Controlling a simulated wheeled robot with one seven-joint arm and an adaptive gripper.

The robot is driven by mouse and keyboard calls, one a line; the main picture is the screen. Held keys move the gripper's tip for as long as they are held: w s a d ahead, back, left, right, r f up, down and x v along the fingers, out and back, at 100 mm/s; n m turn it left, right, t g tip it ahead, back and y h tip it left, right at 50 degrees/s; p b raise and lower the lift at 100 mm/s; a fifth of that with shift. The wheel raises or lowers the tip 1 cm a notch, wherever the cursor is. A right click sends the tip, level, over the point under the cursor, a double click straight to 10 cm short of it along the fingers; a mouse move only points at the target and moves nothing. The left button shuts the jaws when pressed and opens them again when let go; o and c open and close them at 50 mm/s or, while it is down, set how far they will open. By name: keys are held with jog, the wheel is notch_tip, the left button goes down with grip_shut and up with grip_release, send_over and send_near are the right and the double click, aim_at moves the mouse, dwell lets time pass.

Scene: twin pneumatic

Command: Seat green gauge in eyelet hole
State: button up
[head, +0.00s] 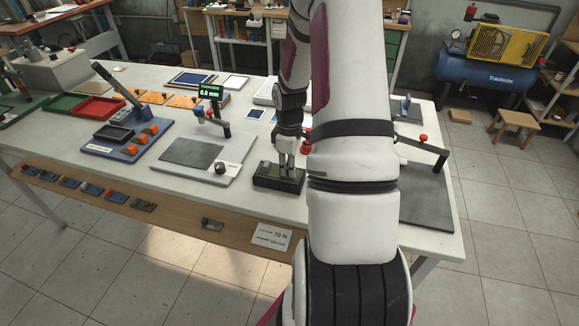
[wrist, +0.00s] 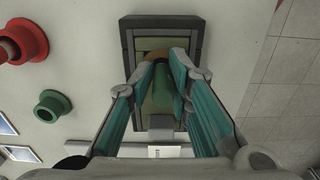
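My gripper (wrist: 163,68) points down over a black box-like fixture (wrist: 190,40) with an olive inside. Its two teal-sided fingers are drawn together on a green cylindrical piece, the green gauge (wrist: 162,90), which shows between them. A brownish rounded shape shows at the fingertips; I cannot tell whether it is the eyelet. The eyelet hole is hidden by the fingers, so I cannot tell whether the gauge is in it. In the head view my gripper (head: 287,168) is right above the black fixture (head: 279,180) at the table's front edge.
A red flanged piece (wrist: 24,44) and a green flanged piece (wrist: 52,106) stand left of the fixture in the wrist view. A grey plate with a lever (head: 204,158) stands left in the head view.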

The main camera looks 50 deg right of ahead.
jog(key=shift+a+f, duration=0.1)
jog(key=shift+f, duration=0.1)
dwell(0.3)
notch_tip(320, 180, up, 12)
jog(key=shift+r, duration=0.1)
jog(key=a+r+m+t+h, duration=0.2)
jog(key=a+r, duration=1.3)
jog(key=a, duration=0.1)
jog(key=s+a+r+m+t+y, duration=0.1)
jog(key=s+a+r, duration=0.2)
jog(key=s+a, duration=0.2)
jog(key=s+a+r+m+t+y, duration=0.1)
jog(key=s+a+r+t, duration=0.1)
jog(key=s+a, duration=0.3)
jog(key=a+r, duration=0.1)
jog(key=a, duration=0.3)
jog(key=shift+a+r+m+t, duration=0.15)
jog(key=shift+a+m+t, duration=0.1)
jog(key=shift+m+t, duration=0.05)
jog(key=shift+w, duration=0.1)
